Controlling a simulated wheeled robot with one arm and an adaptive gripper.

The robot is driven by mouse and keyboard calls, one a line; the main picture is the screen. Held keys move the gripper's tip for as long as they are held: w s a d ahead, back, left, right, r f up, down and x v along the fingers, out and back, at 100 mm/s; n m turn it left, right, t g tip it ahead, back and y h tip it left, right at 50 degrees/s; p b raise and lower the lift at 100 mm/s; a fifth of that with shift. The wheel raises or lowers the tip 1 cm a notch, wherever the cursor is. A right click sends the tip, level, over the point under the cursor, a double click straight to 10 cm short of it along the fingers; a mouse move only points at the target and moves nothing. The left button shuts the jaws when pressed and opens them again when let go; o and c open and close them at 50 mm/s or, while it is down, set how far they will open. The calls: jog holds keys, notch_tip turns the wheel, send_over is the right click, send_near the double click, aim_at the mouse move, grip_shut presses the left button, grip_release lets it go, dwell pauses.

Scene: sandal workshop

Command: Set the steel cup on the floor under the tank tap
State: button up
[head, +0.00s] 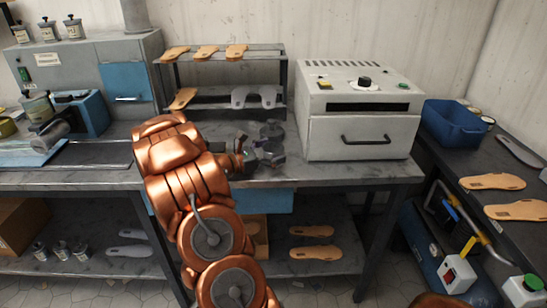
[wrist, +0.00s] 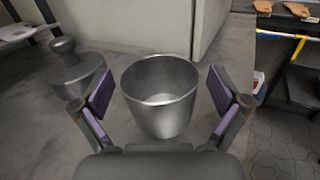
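The steel cup (wrist: 160,110) stands upright on the grey workbench. In the wrist view it is between the two fingers of my open gripper (wrist: 160,94), with a gap to the purple pad on each side. The cup looks empty. In the head view my gripper (head: 262,153) is low over the bench, left of the grey oven, and its fingers mostly hide the cup.
A knobbed metal weight (wrist: 75,72) stands left of the cup in the wrist view. The grey oven (head: 360,135) stands close right of my gripper. A shoe rack (head: 222,90) is behind. Tiled floor (head: 385,285) shows between the bench and the tank.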

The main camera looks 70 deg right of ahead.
jog(key=c, duration=1.2)
jog(key=shift+r, duration=0.1)
jog(key=shift+r, duration=0.55)
jog(key=shift+a+r+b, duration=0.15)
jog(key=shift+r+b, duration=0.1)
jog(key=shift+r, duration=0.35)
jog(key=shift+a+r+b, duration=0.15)
jog(key=shift+r+b, duration=0.05)
jog(key=shift+r, duration=0.35)
jog(key=a, duration=0.5)
jog(key=a+r+b, duration=0.1)
jog(key=a, duration=0.4)
jog(key=s+a+b, duration=0.1)
jog(key=a, duration=0.4)
jog(key=shift+a+r, duration=0.2)
